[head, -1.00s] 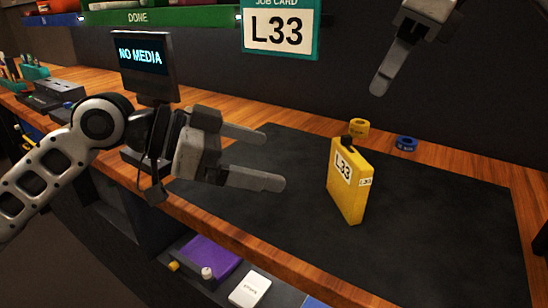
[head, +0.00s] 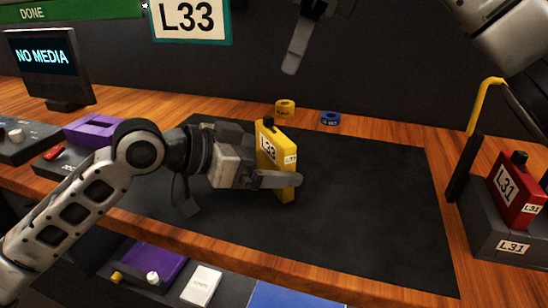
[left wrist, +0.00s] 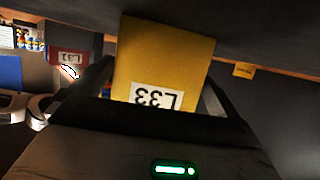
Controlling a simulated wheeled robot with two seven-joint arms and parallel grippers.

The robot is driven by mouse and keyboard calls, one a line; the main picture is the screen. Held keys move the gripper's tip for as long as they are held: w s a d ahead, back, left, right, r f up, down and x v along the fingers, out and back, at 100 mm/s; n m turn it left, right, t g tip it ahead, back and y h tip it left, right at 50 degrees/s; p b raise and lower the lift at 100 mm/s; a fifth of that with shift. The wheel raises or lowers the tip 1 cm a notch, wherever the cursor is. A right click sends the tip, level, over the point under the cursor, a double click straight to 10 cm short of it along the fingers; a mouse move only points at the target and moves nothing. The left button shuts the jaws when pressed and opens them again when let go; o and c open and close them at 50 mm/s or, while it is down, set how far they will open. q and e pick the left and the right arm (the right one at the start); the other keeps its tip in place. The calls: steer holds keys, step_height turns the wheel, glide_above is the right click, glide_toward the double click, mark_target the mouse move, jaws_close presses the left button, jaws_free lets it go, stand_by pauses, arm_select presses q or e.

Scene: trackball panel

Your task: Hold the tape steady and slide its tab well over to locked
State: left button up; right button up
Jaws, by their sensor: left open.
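The tape is a yellow cartridge (head: 272,155) labelled L33, standing upright on the dark mat (head: 365,215), with a small black tab (head: 268,122) on its top. My left gripper (head: 272,172) is open with its fingers on either side of the tape. The near finger passes in front of the tape's lower part. In the left wrist view the tape (left wrist: 165,65) stands between the two fingers. Contact cannot be told. My right gripper (head: 296,45) is at the top of the head view, above and behind the tape; only one finger shows clearly.
A red L31 cartridge (head: 508,190) sits in a grey holder (head: 490,232) at the right. A NO MEDIA screen (head: 45,60) stands left. The mat's right side is clear.

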arm_select(q)
steer(key=shift+x, duration=0.8)
